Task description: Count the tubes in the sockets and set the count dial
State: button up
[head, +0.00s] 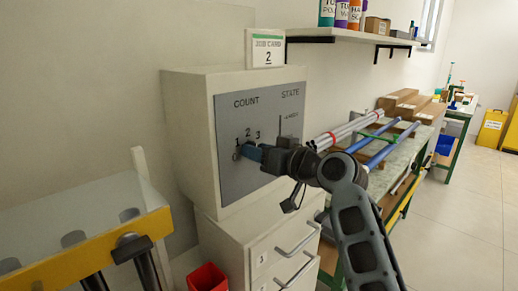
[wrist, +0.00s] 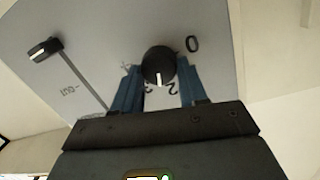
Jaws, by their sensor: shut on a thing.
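The count dial (wrist: 157,62) is a round black knob on the grey panel (head: 235,185) of a white box. In the wrist view it sits between the two blue fingers of my gripper (wrist: 159,85), which is shut on it. Its white mark points down in that view, between the printed 2 and 3; I cannot tell which is nearer. In the head view my gripper (head: 252,152) hides the dial. A rack (head: 100,250) with a yellow front stands at lower left. Its pale top shows several grey round spots, perhaps sockets; dark cylinders show at its front.
A STATE slider with a black knob (wrist: 44,49) is on the same panel. A job card (head: 267,48) reading 2 stands on the box. Drawers (head: 265,250) and a red bin (head: 207,278) are below. A bench (head: 400,145) with blue and pale rods lies to the right.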

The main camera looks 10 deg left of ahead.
jog(key=shift+w+d+f+m+g+y+p, duration=0.1)
jog(key=shift+m+g+y+p, duration=0.2)
jog(key=shift+m+p, duration=1.4)
jog(key=shift+w+d+f+m+g+y+p, duration=0.15)
jog(key=shift+m+g+y+p, duration=0.15)
jog(key=shift+m, duration=2.95)
jog(key=shift+w+f+m+g+y+p, duration=0.15)
jog(key=shift+m+y+p, duration=0.5)
jog(key=shift+m, duration=1.8)
jog(key=shift+s+h+p, duration=0.1)
jog(key=shift+h+p, duration=0.15)
jog(key=shift+p, duration=0.05)
jog(key=o, duration=1.1)
jog(key=shift+r, duration=0.1)
jog(key=shift+c, duration=0.2)
jog(key=b+v, duration=0.1)
jog(key=v, duration=0.6)
jog(key=shift+s+d, duration=0.25)
jog(key=shift+d, duration=0.1)
